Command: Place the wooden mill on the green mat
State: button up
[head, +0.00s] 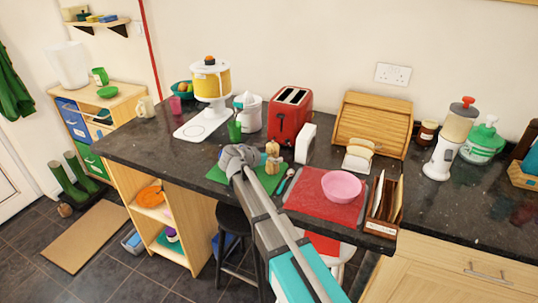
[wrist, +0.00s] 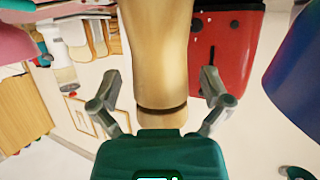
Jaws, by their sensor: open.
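The wooden mill (head: 273,165) is pale wood and stands beside my gripper at the right part of the green mat (head: 216,175). My gripper (head: 256,158) is open, low over the mat, its fingers toward the mill. In the wrist view, a pale wooden body with a dark band, the mill (wrist: 162,55), fills the space between the two spread fingers of my gripper (wrist: 158,82). No grip on it shows. My arm and gripper hide part of the mat, and the mill's exact footing is hard to tell.
A red toaster (head: 290,118) and a white upright block (head: 305,143) stand behind the mill. A green cup (head: 234,131) is behind my gripper.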

jog(key=shift+r, duration=0.1)
jog(key=shift+r+p, duration=0.15)
jog(key=shift+p, duration=0.15)
jog(key=p+v, duration=0.4)
jog(key=v, duration=0.8)
dwell(0.3)
